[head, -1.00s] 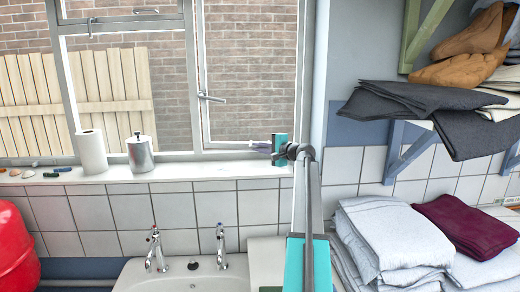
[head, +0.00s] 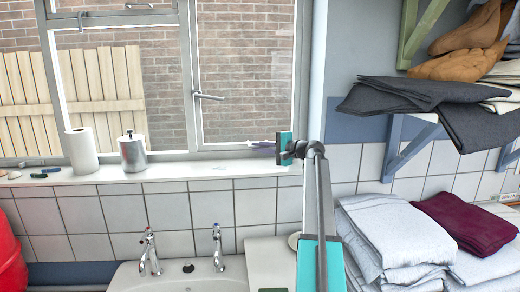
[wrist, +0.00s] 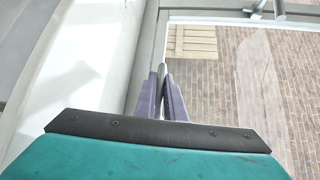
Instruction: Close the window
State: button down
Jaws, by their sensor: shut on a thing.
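The window (head: 190,70) fills the wall behind the sill, with a grey frame and a tall right-hand pane that has a handle (head: 208,96). That pane looks close to its frame; I cannot tell whether it is fully closed. My gripper (head: 256,144) is at its lower right corner, just above the sill. In the wrist view, the purple fingers (wrist: 160,98) are shut on a slim grey bar (wrist: 161,74) of the window. Whether this bar is a stay or a frame edge is unclear, as the fingers hide much of it.
A paper roll (head: 81,151) and a metal canister (head: 133,152) stand on the sill (head: 180,172), left of my gripper. Below are taps (head: 217,247) and a sink (head: 190,282). Folded towels (head: 385,240) and a loaded shelf (head: 430,118) crowd the right side.

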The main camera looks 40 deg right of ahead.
jog(key=shift+s+d+f, duration=0.1)
jog(key=c, duration=2.1)
grip_release()
jog(key=shift+o, duration=1.3)
jog(key=shift+s, duration=0.25)
jog(key=shift+w, duration=0.2)
jog(key=b+v, duration=0.3)
jog(key=v, duration=1.1)
